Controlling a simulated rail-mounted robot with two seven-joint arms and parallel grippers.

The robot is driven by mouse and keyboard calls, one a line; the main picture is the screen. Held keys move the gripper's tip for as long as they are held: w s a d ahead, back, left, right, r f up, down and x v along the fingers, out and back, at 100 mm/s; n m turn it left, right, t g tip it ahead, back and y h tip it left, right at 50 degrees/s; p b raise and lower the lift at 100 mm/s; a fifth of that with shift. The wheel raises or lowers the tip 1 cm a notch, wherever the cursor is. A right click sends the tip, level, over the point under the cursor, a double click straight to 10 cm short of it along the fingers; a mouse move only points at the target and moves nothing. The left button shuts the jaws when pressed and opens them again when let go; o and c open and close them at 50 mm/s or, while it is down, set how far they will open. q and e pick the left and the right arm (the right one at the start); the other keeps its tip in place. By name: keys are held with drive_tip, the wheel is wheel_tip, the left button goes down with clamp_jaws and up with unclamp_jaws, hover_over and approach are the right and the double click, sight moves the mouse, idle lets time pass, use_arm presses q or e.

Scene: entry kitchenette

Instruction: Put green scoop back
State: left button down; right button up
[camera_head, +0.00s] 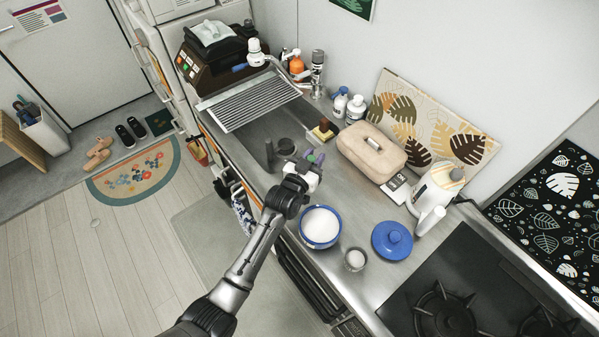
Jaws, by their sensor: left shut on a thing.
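My left gripper (309,163) reaches in from the bottom and is over the counter by the sink's near edge. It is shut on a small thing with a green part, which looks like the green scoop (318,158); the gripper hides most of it. A blue-rimmed pot (305,236) filled with white stuff stands uncovered on the counter, nearer than the gripper. Its blue lid (392,240) lies apart to the right. A small grey cup (355,259) with white contents stands between them. My right gripper is out of view.
A beige bread box (371,152) and a white kettle (437,192) stand toward the wall. The sink with a drying rack (248,101) lies beyond the gripper. The black hob (470,285) is at the lower right. A sponge (323,130) sits by the sink.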

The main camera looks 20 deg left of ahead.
use_arm(q)
drive_tip(key=w+a+f+b, duration=0.1)
drive_tip(key=a+f+b, duration=0.3)
drive_tip(key=f+b, duration=0.2)
drive_tip(key=shift+w+a+f, duration=0.15)
drive_tip(key=shift+a+f, duration=0.05)
drive_tip(key=shift+a, duration=0.1)
idle(0.3)
drive_tip(key=shift+f+b, duration=0.3)
drive_tip(key=c, duration=0.9)
unclamp_jaws()
